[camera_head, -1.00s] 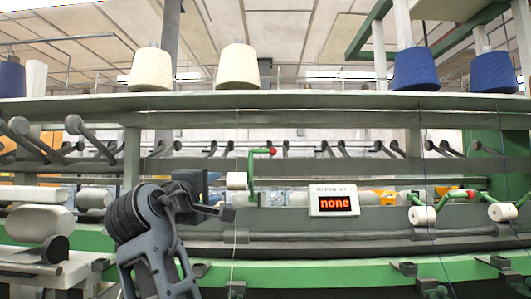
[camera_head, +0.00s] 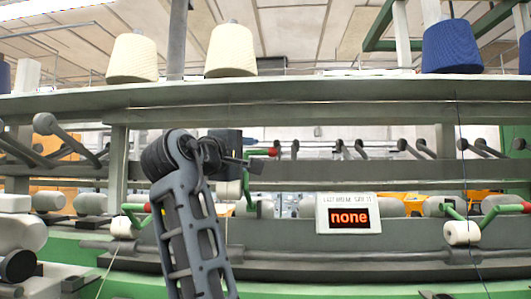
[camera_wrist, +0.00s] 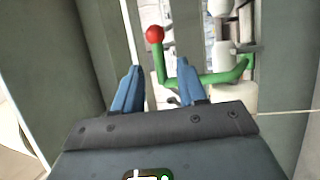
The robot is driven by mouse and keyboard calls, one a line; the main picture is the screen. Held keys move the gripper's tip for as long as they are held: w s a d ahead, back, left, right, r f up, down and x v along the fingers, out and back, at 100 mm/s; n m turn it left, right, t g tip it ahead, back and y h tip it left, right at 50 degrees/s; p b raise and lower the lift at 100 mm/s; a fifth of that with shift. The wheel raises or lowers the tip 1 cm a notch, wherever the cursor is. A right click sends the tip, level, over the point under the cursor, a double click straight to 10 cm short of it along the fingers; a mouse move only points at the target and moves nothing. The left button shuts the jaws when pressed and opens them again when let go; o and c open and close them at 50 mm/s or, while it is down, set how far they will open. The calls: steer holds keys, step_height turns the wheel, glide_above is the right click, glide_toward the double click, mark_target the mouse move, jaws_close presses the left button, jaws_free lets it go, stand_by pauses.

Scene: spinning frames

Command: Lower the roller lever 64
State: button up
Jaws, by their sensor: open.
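A roller lever has a green arm (camera_wrist: 212,78), a red ball knob (camera_wrist: 155,34) and a white roller (camera_head: 229,189). In the head view its red knob (camera_head: 273,152) stands raised, higher than the knobs of the neighbouring levers. No number is readable on it. My gripper (camera_wrist: 159,64) is open, with its two blue fingers pointing toward the lever. In the wrist view the green arm runs up between the fingertips to the knob just beyond them, and part of it is behind the right finger. Contact cannot be told. In the head view my gripper (camera_head: 250,164) partly covers the lever.
A display (camera_head: 348,213) reading "none" is right of the lever. Other levers with white rollers stand at left (camera_head: 122,227) and right (camera_head: 463,232). A long grey rail (camera_head: 300,105) carrying yarn cones (camera_head: 232,50) spans above my arm. A green beam (camera_head: 370,287) runs below.

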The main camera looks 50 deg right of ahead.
mark_target(257, 153)
steer(key=p+x, duration=0.1)
steer(key=x, duration=0.5)
steer(key=shift+w+d+p, duration=0.15)
steer(key=shift+d+p, duration=0.1)
steer(key=shift+p, duration=0.05)
steer(key=shift+c, duration=0.3)
jaws_close()
